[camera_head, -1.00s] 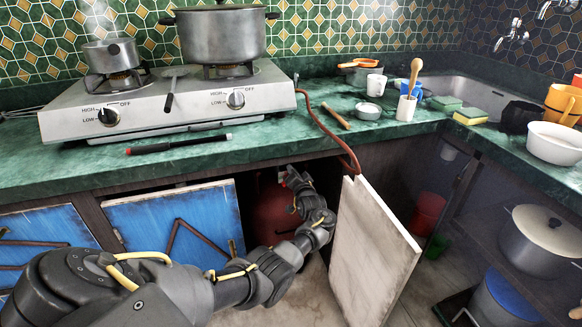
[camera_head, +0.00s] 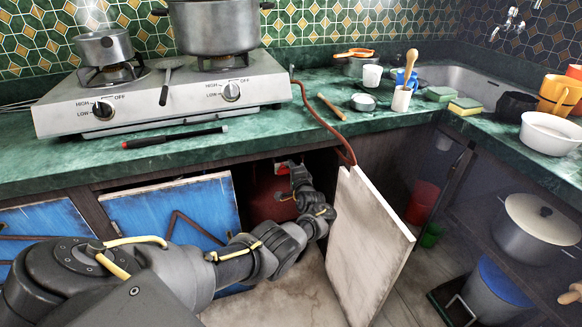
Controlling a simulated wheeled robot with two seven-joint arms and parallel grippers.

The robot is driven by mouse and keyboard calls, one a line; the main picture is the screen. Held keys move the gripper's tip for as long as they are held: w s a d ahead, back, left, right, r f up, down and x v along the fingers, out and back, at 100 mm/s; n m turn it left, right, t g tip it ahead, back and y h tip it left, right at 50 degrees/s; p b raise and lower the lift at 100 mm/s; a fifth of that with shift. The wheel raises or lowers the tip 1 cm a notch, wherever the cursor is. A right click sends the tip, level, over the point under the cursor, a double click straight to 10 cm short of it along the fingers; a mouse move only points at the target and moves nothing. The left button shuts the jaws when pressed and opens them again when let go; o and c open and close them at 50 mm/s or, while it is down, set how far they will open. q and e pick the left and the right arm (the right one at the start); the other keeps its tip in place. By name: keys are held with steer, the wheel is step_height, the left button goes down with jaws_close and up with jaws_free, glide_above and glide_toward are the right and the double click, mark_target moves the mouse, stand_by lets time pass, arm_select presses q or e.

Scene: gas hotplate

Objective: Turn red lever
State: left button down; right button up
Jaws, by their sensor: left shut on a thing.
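My left gripper (camera_head: 291,168) reaches into the open cupboard under the counter, at the top of a red gas cylinder (camera_head: 266,199). It is shut on the red lever, of which only a small red patch (camera_head: 281,168) shows beside the fingers. The fingertips are small and dark here, and the gripper hides most of the lever and the cylinder's top. My right gripper is not in view.
A white cupboard door (camera_head: 366,247) stands open just right of my arm. A blue door panel (camera_head: 172,215) is on the left. A brown hose (camera_head: 323,121) runs from the gas stove (camera_head: 170,98) down into the cupboard. The counter edge lies above my gripper.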

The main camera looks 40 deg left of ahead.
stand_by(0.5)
arm_select(q)
steer(key=c, duration=1.5)
jaws_free()
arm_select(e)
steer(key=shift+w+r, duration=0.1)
arm_select(q)
steer(key=shift+d, duration=0.1)
steer(key=shift+s+d+p, duration=0.2)
steer(key=shift+d+p, duration=0.05)
steer(key=shift+p, duration=0.15)
steer(key=p+v, duration=0.4)
steer(key=v, duration=0.6)
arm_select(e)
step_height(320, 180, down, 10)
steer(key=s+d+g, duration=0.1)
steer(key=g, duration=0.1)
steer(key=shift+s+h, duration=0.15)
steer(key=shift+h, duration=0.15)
